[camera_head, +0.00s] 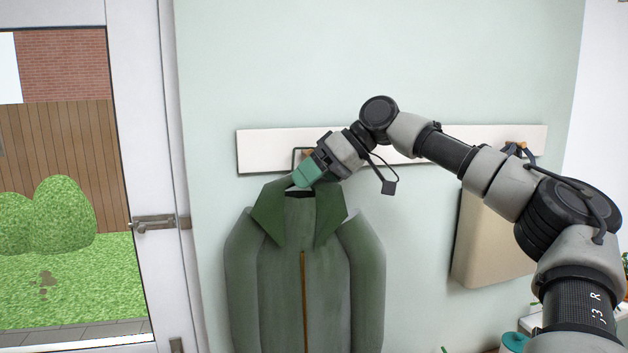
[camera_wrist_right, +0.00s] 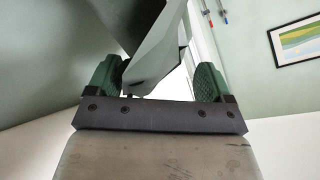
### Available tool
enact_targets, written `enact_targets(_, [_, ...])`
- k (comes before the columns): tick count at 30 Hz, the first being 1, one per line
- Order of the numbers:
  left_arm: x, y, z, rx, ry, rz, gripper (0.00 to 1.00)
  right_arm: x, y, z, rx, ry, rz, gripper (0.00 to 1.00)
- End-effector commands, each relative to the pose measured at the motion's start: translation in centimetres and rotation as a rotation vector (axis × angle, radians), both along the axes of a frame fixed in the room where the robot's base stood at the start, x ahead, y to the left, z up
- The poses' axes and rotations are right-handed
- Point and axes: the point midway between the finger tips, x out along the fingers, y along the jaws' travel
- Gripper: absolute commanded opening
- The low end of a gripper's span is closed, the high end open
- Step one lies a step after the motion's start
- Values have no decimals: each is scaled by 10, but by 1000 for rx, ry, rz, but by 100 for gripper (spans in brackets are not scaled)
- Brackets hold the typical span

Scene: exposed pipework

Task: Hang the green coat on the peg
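The green coat (camera_head: 285,275) hangs upright against the wall below the white peg rail (camera_head: 265,150), with its collar just under the rail. A small brown peg (camera_head: 307,153) shows at the collar, with a thin dark loop (camera_head: 294,155) apparently around it. My right gripper (camera_head: 306,174) is at the collar and partly hides the peg and loop. In the right wrist view its green-padded fingers (camera_wrist_right: 157,78) are wide apart, with coat fabric (camera_wrist_right: 158,62) reaching between them and a gap on the right. Whether the loop bears the coat cannot be told. My left gripper is not in view.
A beige bag (camera_head: 490,240) hangs from another peg (camera_head: 516,146) at the right end of the rail, behind my right arm. A glazed door (camera_head: 150,200) with a metal handle is on the left. A teal object (camera_head: 514,341) stands at the lower right.

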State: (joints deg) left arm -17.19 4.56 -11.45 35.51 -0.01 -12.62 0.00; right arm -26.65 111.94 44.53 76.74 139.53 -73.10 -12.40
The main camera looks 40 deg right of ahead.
Motion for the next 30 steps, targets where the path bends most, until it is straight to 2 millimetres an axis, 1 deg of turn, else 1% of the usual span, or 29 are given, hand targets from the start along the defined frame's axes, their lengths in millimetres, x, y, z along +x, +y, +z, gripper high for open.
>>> enact_targets(16, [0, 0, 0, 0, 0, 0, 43, 0, 1, -1, 0, 6, 4, 80])
enact_targets(17, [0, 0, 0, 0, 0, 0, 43, 0, 1, -4, -1, 11, 3, 80])
enact_targets(20, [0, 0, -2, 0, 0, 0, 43, -2, -1, -2, -1, 9, 2, 80])
enact_targets(23, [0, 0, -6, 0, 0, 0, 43, -7, -7, 5, 0, 6, 0, 80])
enact_targets(26, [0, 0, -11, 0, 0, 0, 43, -16, -18, 17, 1, 3, 0, 80])
enact_targets(30, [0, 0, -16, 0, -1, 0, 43, -31, -34, 38, -1, 1, -1, 80])
